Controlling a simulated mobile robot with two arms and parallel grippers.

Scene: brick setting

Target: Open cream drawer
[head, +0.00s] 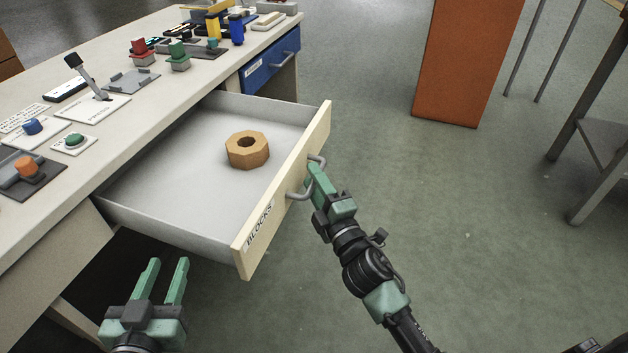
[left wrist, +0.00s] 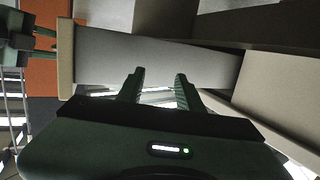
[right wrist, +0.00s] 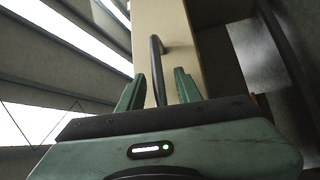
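The cream drawer (head: 280,207), labelled BLOCKS, is pulled well out of the bench, and its grey inside shows. An orange-brown octagonal ring block (head: 247,150) lies in it. My right gripper (head: 313,172) is at the drawer's grey bar handle (head: 318,159). In the right wrist view the handle (right wrist: 156,70) stands between the two fingers (right wrist: 158,88), which are apart with small gaps beside the bar. My left gripper (head: 168,262) is open and empty, low beside the drawer's near side. The left wrist view shows the drawer's side wall (left wrist: 150,62) beyond its fingers (left wrist: 158,80).
The bench top (head: 110,145) holds buttons, a lever and several small blocks. A shut blue drawer (head: 270,66) is further along the bench. An orange block-like cabinet (head: 465,60) and a metal-legged table (head: 600,140) stand to the right. The floor between is clear.

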